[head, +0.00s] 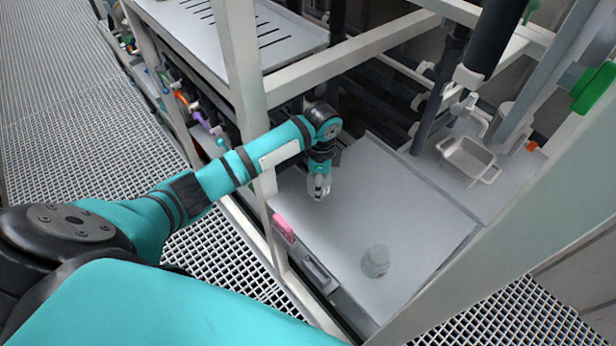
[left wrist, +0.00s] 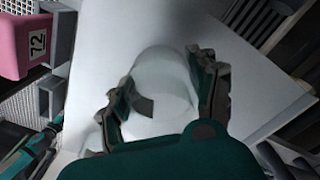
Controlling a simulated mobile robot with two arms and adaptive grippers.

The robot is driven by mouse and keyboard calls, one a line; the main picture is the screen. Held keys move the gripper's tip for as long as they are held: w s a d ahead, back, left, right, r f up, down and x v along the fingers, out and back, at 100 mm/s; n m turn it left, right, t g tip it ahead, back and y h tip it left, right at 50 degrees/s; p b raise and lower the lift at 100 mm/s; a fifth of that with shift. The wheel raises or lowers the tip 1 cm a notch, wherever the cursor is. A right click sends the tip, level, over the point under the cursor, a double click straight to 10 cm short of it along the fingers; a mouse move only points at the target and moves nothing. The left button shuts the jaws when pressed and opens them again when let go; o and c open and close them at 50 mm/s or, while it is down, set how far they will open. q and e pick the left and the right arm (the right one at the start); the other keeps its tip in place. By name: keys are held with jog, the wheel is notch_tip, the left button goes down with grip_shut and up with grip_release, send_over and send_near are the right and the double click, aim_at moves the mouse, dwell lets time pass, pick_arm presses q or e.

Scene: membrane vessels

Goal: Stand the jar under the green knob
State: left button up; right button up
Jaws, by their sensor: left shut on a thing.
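My left gripper (head: 319,188) is over the far left part of the grey worktop, fingers downward. In the left wrist view the gripper (left wrist: 165,105) is shut on a pale, translucent round jar (left wrist: 162,85) between its two fingers. In the head view the held jar is small and mostly hidden by the fingers; I cannot tell whether it touches the worktop. A second clear jar (head: 375,262) stands on the worktop nearer its front edge, apart from the gripper. A green knob (head: 592,86) shows at the upper right. My right gripper is not in view.
The worktop (head: 410,215) is bare between the gripper and the second jar. A metal tray (head: 468,160) is at the back right. Pale frame posts (head: 243,70) stand close to my arm.

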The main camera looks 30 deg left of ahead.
aim_at(308, 179)
pick_arm(q)
jog(key=a, duration=0.1)
jog(key=w+a, duration=0.1)
jog(key=a, duration=0.1)
jog(key=shift+w+a+r, duration=0.1)
jog(key=shift+w+a, duration=0.1)
jog(key=shift+a, duration=0.25)
notch_tip(308, 179, down, 3)
jog(key=shift+a+f+p, duration=0.15)
jog(key=shift+p, duration=0.55)
jog(key=shift+f, duration=0.2)
jog(key=shift+f, duration=0.2)
jog(key=o, duration=1.2)
jog(key=shift+r, duration=0.1)
